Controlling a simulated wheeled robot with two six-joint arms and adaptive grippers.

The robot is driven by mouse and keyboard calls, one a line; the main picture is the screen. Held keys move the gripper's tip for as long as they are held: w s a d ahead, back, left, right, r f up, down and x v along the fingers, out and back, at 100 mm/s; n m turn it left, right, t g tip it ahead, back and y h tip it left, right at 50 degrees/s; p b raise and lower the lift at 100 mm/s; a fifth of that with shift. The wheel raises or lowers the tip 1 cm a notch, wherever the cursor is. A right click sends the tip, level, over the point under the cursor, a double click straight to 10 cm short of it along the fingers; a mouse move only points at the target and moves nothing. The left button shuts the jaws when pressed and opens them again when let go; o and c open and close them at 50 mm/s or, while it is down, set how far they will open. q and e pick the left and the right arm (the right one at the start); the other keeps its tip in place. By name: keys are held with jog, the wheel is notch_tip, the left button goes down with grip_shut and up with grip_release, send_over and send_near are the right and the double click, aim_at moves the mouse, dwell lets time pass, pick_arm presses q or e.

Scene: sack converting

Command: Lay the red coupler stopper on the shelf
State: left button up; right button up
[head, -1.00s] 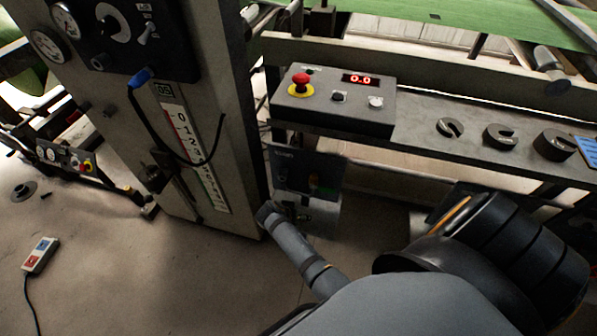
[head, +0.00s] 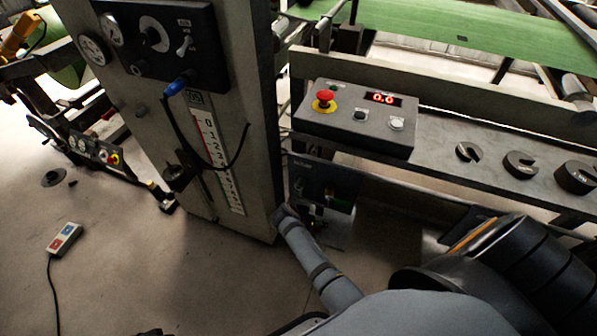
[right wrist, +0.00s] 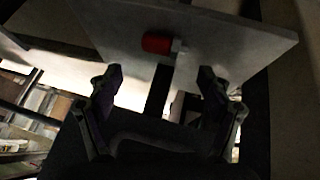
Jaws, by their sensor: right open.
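In the right wrist view, the red coupler stopper (right wrist: 157,43) is a small red cylinder with a pale grey end at its right. It shows against a flat grey plate (right wrist: 240,42). I cannot tell how it is attached or resting there. My right gripper (right wrist: 158,80) is open and empty, its two dark fingers apart below the stopper, not touching it. The head view shows no red stopper and not the right gripper's fingers. A long grey shelf (head: 440,150) runs to the right in the head view. My left gripper is not in view.
A control box (head: 355,118) with a red button stands on the shelf's left part. Slotted dark weights (head: 520,165) lie further right. A tall machine column (head: 240,90) with gauges stands left of it. A pendant (head: 65,238) lies on the open floor.

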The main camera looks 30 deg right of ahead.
notch_tip(320, 180, up, 4)
jog(key=shift+f+p, duration=0.1)
jog(key=shift+p, duration=0.9)
jog(key=shift+s+d, duration=0.1)
jog(key=shift+s, duration=0.05)
pick_arm(q)
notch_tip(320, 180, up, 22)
jog(key=p, duration=1.8)
pick_arm(e)
jog(key=a+r+n+t+y, duration=0.2)
jog(key=a+r+n+y, duration=0.1)
jog(key=r, duration=1)
jog(key=a+r+n+t+y, duration=0.1)
jog(key=a+r+n, duration=0.3)
jog(key=r, duration=0.9)
jog(key=shift+w+a+n+t+y, duration=0.4)
jog(key=shift+n+y, duration=0.3)
jog(key=shift+y, duration=0.2)
